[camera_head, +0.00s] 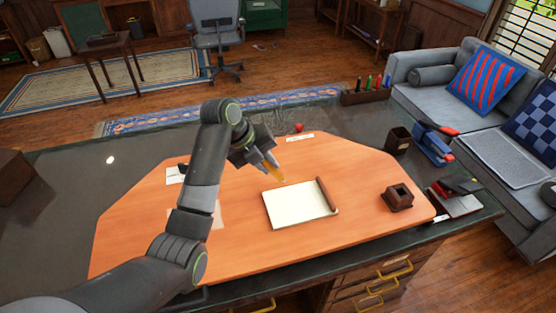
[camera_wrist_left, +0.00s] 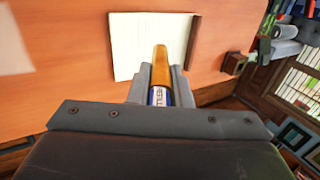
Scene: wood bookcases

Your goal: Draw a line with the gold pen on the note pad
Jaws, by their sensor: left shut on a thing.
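The note pad (camera_head: 298,206) lies on the orange desk mat, cream with a dark brown strip along its right edge. In the left wrist view the note pad (camera_wrist_left: 136,45) is at the top, partly behind the pen. My left gripper (camera_head: 268,163) is shut on the gold pen (camera_head: 275,170), above the mat just behind the pad's far left corner. In the left wrist view the gold pen (camera_wrist_left: 159,68) points away from my left gripper (camera_wrist_left: 160,88) toward the pad. I cannot tell whether its tip touches anything. My right gripper is not in view.
The orange mat (camera_head: 130,225) covers much of the dark desk. A small brown holder (camera_head: 397,197) stands right of the pad. A dark cup (camera_head: 398,140), a blue stapler (camera_head: 432,148) and a pen rack (camera_head: 366,96) stand farther right. A red ball (camera_head: 299,128) lies behind the pad.

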